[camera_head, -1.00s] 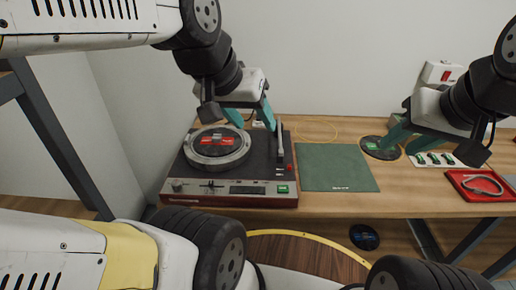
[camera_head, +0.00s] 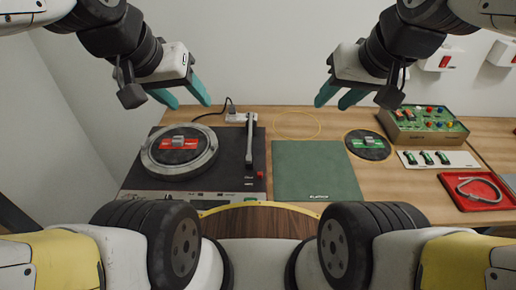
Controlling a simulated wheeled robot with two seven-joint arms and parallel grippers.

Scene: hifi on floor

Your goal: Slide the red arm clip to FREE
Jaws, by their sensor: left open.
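The record player (camera_head: 232,170) stands on the wooden table at the left in the head view. Its tonearm (camera_head: 249,140) lies along the right side of the deck. A small red piece (camera_head: 260,176), seemingly the arm clip, sits near the tonearm's front end. Its label is too small to read. My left gripper (camera_head: 186,98) is open and empty, above the back of the player and apart from it. My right gripper (camera_head: 335,99) is open and empty, above the back of the table, right of the player. The player's front edge is partly hidden by my own body.
A green mat (camera_head: 314,172) lies right of the player. Further right are a black disc (camera_head: 370,146), a green control box (camera_head: 424,125), a white switch strip (camera_head: 436,160) and a red tray (camera_head: 475,204).

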